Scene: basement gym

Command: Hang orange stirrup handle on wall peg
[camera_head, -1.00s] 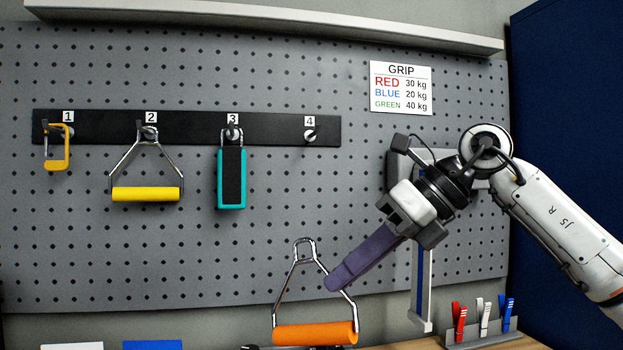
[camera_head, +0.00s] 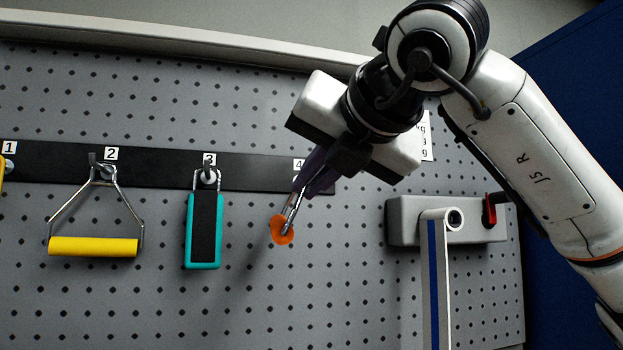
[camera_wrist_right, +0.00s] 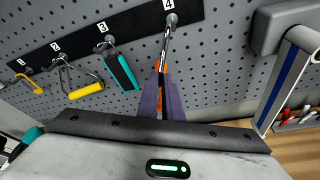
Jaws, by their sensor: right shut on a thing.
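The orange stirrup handle (camera_head: 283,232) is held up in front of the pegboard, seen nearly end-on, with its metal frame rising from the orange grip. My right gripper (camera_head: 314,172) is shut on it, with purple fingers just below label 4. In the right wrist view, the fingers (camera_wrist_right: 162,102) point at the wall and the metal frame (camera_wrist_right: 165,48) reaches up to peg 4 (camera_wrist_right: 171,19). The frame's top overlaps the peg there; I cannot tell if it is around it or only in front. In the head view the fingers hide peg 4. My left gripper is not seen.
Left of peg 4 on the black rail (camera_head: 250,170) hang a teal-black handle (camera_head: 204,230) on peg 3, a yellow stirrup handle (camera_head: 93,246) on peg 2 and a yellow item on peg 1. A grey wall bracket with a blue-striped strap (camera_head: 433,280) is at the right.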

